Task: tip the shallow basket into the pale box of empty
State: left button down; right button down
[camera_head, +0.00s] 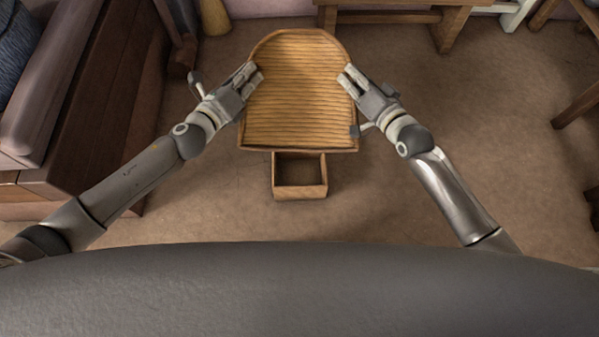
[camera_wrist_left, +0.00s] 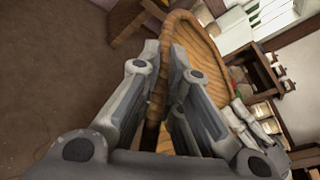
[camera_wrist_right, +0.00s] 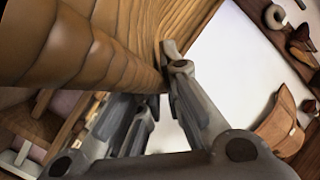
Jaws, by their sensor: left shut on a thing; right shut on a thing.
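The shallow basket (camera_head: 300,95) is a ribbed, tan scoop shape with a rounded far end and a straight near edge, held up in front of me. No contents show in it. My left gripper (camera_head: 253,78) is shut on its left rim; the basket also shows in the left wrist view (camera_wrist_left: 198,40). My right gripper (camera_head: 349,77) is shut on its right rim, which shows large in the right wrist view (camera_wrist_right: 75,50). A small, open, square wooden box (camera_head: 300,192) is on the floor below the basket's near edge. Its far part is hidden by the basket.
A dark wooden bench or chest (camera_head: 100,110) stands at the left. A wooden table (camera_head: 400,16) is at the back, with more wooden furniture at the right edge (camera_head: 580,105). The brown floor (camera_head: 480,130) is clear to the right of the box.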

pick_arm(q)
jog(key=shift+d, duration=0.2)
pick_arm(e)
jog(key=shift+a+r, duration=0.15)
pick_arm(q)
jog(key=shift+w+f+g, duration=0.15)
jog(key=shift+f+g, duration=0.4)
jog(key=shift+g, duration=0.05)
pick_arm(e)
jog(key=shift+w+f+m+g, duration=0.2)
jog(key=shift+f+m+g, duration=0.1)
jog(key=shift+f+g, duration=0.3)
pick_arm(q)
jog(key=shift+f+n+y, duration=0.3)
pick_arm(e)
jog(key=shift+f+h, duration=0.2)
jog(key=shift+h, duration=0.1)
pick_arm(q)
jog(key=shift+r, duration=0.1)
pick_arm(e)
jog(key=shift+r, duration=0.15)
